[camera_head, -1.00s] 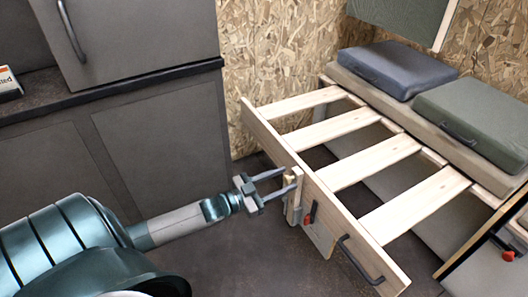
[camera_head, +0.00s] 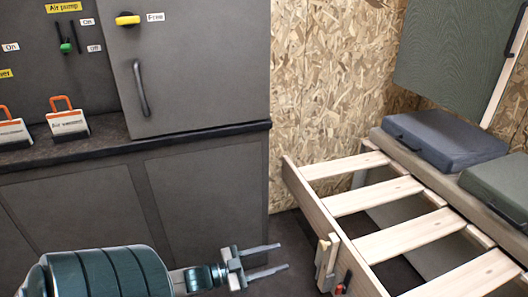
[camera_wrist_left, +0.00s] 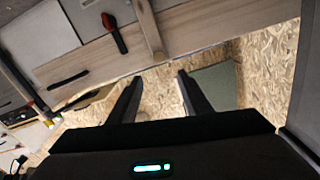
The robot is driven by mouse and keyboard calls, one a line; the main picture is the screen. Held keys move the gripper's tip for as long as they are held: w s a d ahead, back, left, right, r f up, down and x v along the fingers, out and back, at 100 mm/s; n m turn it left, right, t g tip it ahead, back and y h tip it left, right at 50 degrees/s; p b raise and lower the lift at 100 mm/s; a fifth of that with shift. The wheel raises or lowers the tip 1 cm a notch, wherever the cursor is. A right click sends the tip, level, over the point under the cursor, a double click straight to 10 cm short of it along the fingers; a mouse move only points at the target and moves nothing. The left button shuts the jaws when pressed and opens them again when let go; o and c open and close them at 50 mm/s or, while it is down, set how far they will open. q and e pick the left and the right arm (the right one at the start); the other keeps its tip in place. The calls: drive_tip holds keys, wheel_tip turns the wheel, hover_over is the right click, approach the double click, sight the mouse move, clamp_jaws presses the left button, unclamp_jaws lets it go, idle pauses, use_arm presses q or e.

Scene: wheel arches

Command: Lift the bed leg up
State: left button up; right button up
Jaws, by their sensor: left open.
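The bed leg (camera_head: 323,262) is a short pale wooden piece against the outer face of the bed's front board (camera_head: 335,232). Its lower part runs towards the bottom of the head view. My left gripper (camera_head: 282,256) is open and empty, to the left of the leg with a clear gap between fingertips and wood. In the left wrist view the open fingers (camera_wrist_left: 159,76) point at the board, and a wooden upright that looks like the leg (camera_wrist_left: 149,28) stands beyond them. My right gripper is in neither view.
A red latch (camera_head: 346,280) sits beside the leg; a red-ended lever shows in the left wrist view (camera_wrist_left: 115,33). Dark grey cabinets (camera_head: 205,205) stand at left. Cushions (camera_head: 445,140) lie on the bed's far side. Dark floor is clear between cabinet and bed.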

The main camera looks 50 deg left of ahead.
use_arm(q)
drive_tip(key=shift+v, duration=1.5)
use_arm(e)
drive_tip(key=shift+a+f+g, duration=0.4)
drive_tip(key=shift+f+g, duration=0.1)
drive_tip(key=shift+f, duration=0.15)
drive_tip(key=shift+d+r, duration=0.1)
